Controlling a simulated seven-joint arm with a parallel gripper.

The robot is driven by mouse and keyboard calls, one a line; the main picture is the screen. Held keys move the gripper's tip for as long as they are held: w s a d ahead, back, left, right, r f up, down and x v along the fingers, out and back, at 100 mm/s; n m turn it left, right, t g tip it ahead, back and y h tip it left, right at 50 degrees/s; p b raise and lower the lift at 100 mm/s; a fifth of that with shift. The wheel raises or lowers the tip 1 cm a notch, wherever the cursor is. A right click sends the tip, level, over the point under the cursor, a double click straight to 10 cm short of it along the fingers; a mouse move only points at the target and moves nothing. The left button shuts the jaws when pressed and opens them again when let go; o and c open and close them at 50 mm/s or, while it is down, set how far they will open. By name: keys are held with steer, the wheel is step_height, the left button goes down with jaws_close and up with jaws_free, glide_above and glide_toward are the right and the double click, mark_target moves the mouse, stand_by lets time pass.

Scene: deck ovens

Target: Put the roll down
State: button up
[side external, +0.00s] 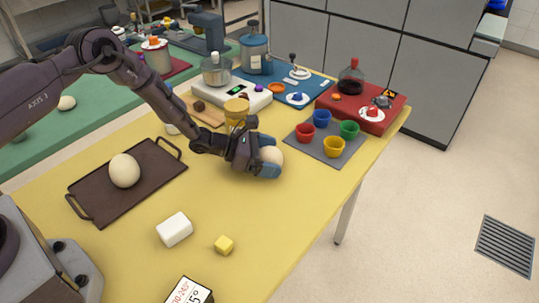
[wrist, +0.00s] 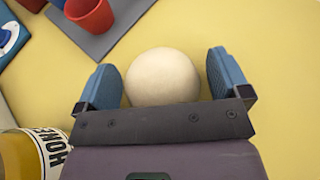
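A pale round roll (side external: 271,157) is low over or on the yellow table, between the blue fingers of my gripper (side external: 256,158). In the wrist view the roll (wrist: 163,77) sits between the two fingertips of my gripper (wrist: 163,75). A narrow strip of yellow shows between the roll and the right finger, and the left finger is very close to it. The fingers look open around the roll. Its underside is hidden, so I cannot tell surely whether it touches the table.
A second pale roll (side external: 124,170) lies on a dark tray (side external: 150,198) at the left. A grey mat (side external: 308,147) with coloured cups is behind my gripper. A honey jar (wrist: 30,155) stands close by.

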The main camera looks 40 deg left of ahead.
steer(key=shift+r, duration=0.1)
steer(key=shift+s+a+r, duration=0.1)
steer(key=shift+a+r, duration=0.1)
steer(key=v, duration=1.1)
steer(key=shift+s+a+r, duration=0.15)
steer(key=shift+s, duration=0.05)
steer(key=s+d+r+m+g, duration=0.3)
steer(key=s+r+m, duration=0.1)
steer(key=r+m, duration=0.4)
steer(key=s+d+r+m+g, duration=0.3)
steer(key=s+r+m, duration=0.25)
steer(key=r, duration=0.55)
steer(key=s+a+r+m+t+y, duration=0.1)
steer(key=s+a+r+m+y, duration=0.2)
steer(key=s, duration=0.6)
steer(key=s+a+r+m+t+y, duration=0.1)
steer(key=s+a+r+m+y, duration=0.3)
steer(key=s+r+m+y, duration=0.2)
steer(key=s+r+m, duration=0.2)
steer(key=s+m, duration=0.1)
steer(key=m, duration=0.1)
steer(key=shift+a+y, duration=0.3)
steer(key=shift+a, duration=0.05)
